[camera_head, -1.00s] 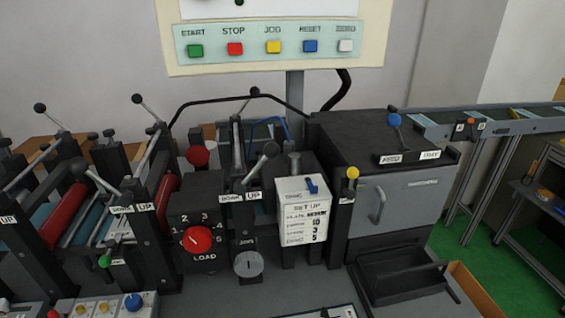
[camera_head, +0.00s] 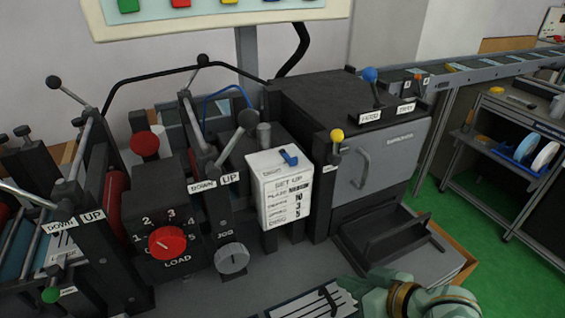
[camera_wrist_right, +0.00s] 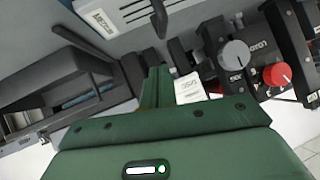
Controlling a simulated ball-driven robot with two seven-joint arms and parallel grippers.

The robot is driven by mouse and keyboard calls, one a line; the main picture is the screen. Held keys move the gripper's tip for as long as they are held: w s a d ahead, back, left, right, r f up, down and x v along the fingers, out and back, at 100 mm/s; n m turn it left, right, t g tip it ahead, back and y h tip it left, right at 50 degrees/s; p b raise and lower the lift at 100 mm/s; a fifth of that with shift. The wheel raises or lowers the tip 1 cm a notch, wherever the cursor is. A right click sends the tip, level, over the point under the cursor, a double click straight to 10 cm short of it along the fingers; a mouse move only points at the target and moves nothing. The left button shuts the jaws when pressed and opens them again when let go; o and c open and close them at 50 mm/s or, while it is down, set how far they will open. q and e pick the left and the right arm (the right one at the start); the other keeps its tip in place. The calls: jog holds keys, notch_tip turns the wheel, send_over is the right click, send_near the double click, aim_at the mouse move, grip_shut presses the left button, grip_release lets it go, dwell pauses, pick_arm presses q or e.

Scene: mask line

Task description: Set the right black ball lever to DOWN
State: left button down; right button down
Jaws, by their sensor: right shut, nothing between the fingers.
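The right black ball lever (camera_head: 232,139) stands at the right DOWN/UP label (camera_head: 215,183). Its dark grey ball (camera_head: 247,119) leans up and to the right, over the UP side. My right arm shows at the lower right of the head view, well to the right of and below the lever. In the right wrist view my right gripper (camera_wrist_right: 157,80) is shut and empty. I cannot make out the lever's ball in that view. My left gripper is not in view.
A white SET UP box (camera_head: 283,190) stands right of the lever, with a yellow ball lever (camera_head: 336,136) beyond it. A red LOAD knob (camera_head: 172,243) and a grey JOG knob (camera_head: 231,258) sit below. A tray (camera_head: 385,240) is at the right.

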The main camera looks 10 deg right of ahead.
jog(key=w+r+m+t+y, duration=0.25)
jog(key=r+m+y, duration=0.35)
jog(key=r, duration=0.7)
jog(key=w+r+m+t+y, duration=0.1)
jog(key=w+r+m+y, duration=0.25)
jog(key=r+m, duration=0.7)
jog(key=w+a+r+n+p, duration=0.1)
jog(key=w+a+r+p, duration=0.1)
jog(key=a+p, duration=0.3)
jog(key=w+a+r+n+p, duration=0.1)
jog(key=w+a+r+p, duration=0.2)
jog(key=a+p, duration=0.3)
jog(key=shift+w, duration=0.25)
jog(key=shift+n+y, duration=0.25)
